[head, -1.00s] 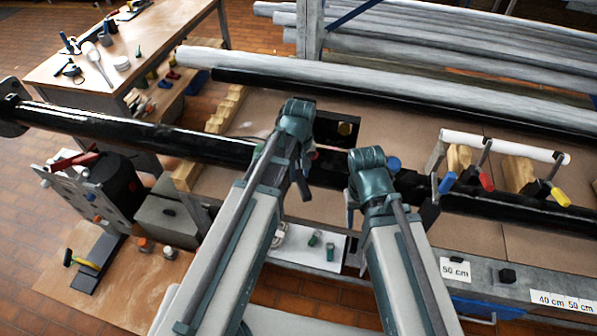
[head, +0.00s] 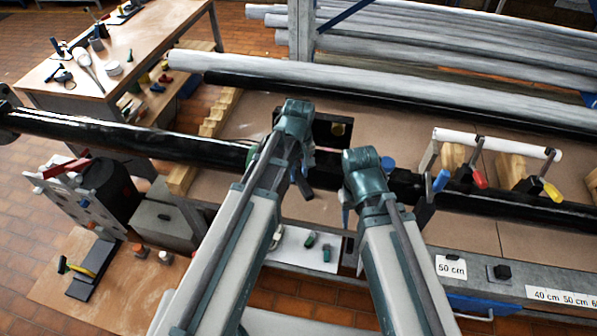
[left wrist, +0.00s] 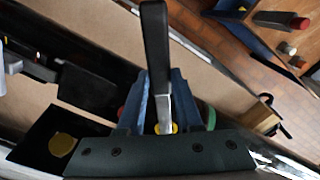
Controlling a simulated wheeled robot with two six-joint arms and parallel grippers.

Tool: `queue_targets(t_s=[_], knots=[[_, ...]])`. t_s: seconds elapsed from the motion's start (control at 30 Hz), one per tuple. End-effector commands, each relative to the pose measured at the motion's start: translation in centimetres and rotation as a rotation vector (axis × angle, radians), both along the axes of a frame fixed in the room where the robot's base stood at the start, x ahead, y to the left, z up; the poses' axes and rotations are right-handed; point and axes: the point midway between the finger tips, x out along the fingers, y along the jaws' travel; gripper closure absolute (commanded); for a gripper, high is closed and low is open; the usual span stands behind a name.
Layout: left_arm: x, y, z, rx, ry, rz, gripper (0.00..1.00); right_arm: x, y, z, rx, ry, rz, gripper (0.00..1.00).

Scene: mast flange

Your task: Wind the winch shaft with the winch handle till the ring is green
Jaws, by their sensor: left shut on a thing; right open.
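A dark lever with a metal shank, which looks like the winch handle (left wrist: 157,50), stands between the fingers of my left gripper (left wrist: 168,98) in the left wrist view. The gripper is shut on it, and a yellow round part shows at the shank's foot. In the head view my left gripper (head: 303,160) is at the black tube, with the dark lever below it. A red patch and a green patch show beside the fingers in the wrist view; I cannot tell whether they are the ring. The winch shaft is hidden. My right gripper (head: 349,192) is open, beside the tube.
A black plate with a gold disc (head: 338,129) is behind my left gripper. The long black tube (head: 130,133) crosses the bench. Clamps with coloured handles (head: 480,179) stand at the right. A wooden table (head: 130,55) with tools is at the back left.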

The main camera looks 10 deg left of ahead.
Motion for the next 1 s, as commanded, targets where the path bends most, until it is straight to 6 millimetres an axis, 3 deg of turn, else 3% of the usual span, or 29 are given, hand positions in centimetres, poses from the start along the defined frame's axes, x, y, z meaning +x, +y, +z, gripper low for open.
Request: queue_targets(t_s=[1.0], knots=[[0.0,0.0,5.8,0.0,0.0,0.0,1.0,0.0,0.0,5.8,0.002,-0.001,-0.012,0.5]])
